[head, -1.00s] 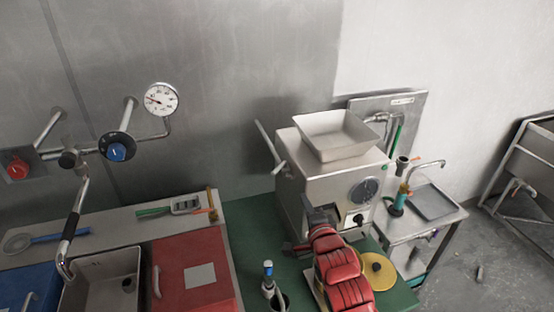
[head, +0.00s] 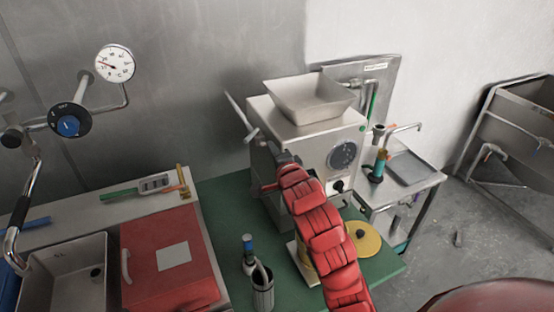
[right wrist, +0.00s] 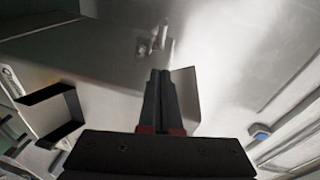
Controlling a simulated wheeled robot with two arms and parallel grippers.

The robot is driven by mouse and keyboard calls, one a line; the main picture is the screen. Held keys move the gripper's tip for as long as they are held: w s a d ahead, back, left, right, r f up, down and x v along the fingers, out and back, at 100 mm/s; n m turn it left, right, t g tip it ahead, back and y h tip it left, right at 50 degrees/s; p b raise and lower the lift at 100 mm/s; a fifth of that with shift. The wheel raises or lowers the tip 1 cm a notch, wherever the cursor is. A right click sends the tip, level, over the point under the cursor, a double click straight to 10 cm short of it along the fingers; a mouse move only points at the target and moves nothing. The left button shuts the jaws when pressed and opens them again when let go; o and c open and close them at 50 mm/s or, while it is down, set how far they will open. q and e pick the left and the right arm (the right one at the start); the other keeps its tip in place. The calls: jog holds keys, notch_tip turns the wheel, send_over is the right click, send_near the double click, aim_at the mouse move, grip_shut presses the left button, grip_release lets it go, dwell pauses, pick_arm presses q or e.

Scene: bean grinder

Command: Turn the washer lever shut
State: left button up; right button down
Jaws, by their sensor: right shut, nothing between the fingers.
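The metal grinder (head: 280,145) stands on the green tabletop with a pale hopper on top. A long grey lever (head: 240,112) slants up from its left side; I cannot tell for certain that this is the washer lever. In the right wrist view, the gripper's dark fingers (right wrist: 160,78) are together and empty before a grey metal surface. A small metal fitting (right wrist: 152,42) lies beyond the tips. My left gripper is not in view.
The green tabletop (head: 220,205) carries a yellow disc (head: 364,239) and a dark cup (head: 262,290). A sink (head: 62,280) and red panel (head: 165,260) lie left. A side table (head: 432,178) stands right, with open floor beyond. A dark bracket (right wrist: 50,108) shows in the wrist view.

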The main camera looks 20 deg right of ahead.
aim_at(253, 136)
jog(key=shift+w+a+f+p, duration=0.3)
jog(key=shift+w+p, duration=0.2)
jog(key=shift+w, duration=0.6)
jog(key=shift+w+a+f+p, duration=0.15)
jog(key=shift+w+a+p, duration=0.35)
jog(key=shift+w, duration=0.65)
jog(key=shift+w+a+f+p, duration=0.3)
jog(key=shift+w+p, duration=0.25)
jog(key=shift+w, duration=0.55)
